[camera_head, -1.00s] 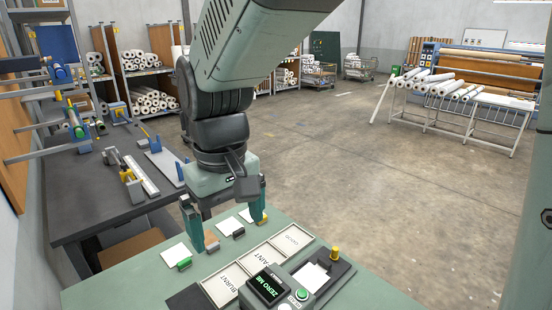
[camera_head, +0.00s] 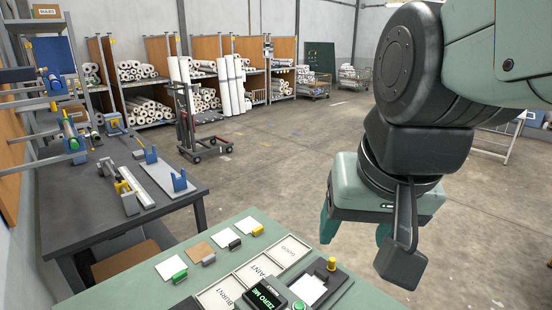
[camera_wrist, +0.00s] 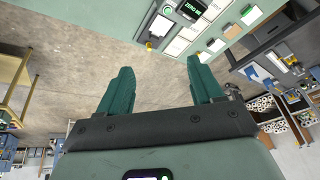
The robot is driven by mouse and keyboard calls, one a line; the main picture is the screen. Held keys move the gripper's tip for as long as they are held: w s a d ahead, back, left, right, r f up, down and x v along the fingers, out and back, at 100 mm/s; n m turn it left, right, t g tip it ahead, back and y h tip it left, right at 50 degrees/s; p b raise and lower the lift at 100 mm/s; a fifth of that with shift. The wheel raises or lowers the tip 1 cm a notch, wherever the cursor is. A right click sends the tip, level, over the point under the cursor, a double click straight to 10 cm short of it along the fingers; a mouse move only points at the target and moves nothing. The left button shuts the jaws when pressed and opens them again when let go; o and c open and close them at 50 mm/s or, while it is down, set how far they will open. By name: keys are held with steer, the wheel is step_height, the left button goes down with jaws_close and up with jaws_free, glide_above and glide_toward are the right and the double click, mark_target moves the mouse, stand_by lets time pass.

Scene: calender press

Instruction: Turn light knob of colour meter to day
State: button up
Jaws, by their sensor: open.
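The colour meter (camera_head: 266,291) stands on the green bench at the bottom of the head view, its dark screen lit with green text reading "ZERO ME". A round green button shows beside the screen. A yellow knob (camera_head: 332,264) stands upright on the dark base by a white sample; I cannot tell its marking or setting. The meter (camera_wrist: 192,9) and yellow knob (camera_wrist: 150,44) also show at the top of the wrist view. My gripper (camera_head: 355,232) is open and empty, right of the knob and apart from it. Its two green fingers (camera_wrist: 160,70) show in the wrist view.
Several cards with small coloured clips (camera_head: 198,252) lie on the bench left of the meter, beside labelled trays (camera_head: 258,267). A dark table (camera_head: 90,190) with fixtures stands at the left. Open concrete floor lies beyond the bench.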

steer(key=w+a+f+m+g+y, duration=0.1)
steer(key=w+a+f+m+g, duration=0.1)
steer(key=w+a+f, duration=0.3)
steer(key=w+a+f+m+g, duration=0.2)
steer(key=a+f, duration=0.1)
steer(key=f, duration=0.5)
steer(key=w+a+f+m+g+y, duration=0.1)
steer(key=w+a+f+g, duration=0.1)
steer(key=w+a+f, duration=0.3)
steer(key=s+a+f+m, duration=0.1)
steer(key=a+f, duration=0.1)
steer(key=f, duration=0.5)
steer(key=s+a+f+m+g, duration=0.1)
steer(key=s+a+f, duration=0.1)
steer(key=f, duration=0.5)
steer(key=s+a+f+m, duration=0.1)
steer(key=s+a+f, duration=0.1)
steer(key=f, duration=0.5)
steer(key=shift+s+a+f+g+y, duration=0.2)
steer(key=shift+f+g+y, duration=0.1)
steer(key=shift+g, duration=0.1)
steer(key=c, duration=1)
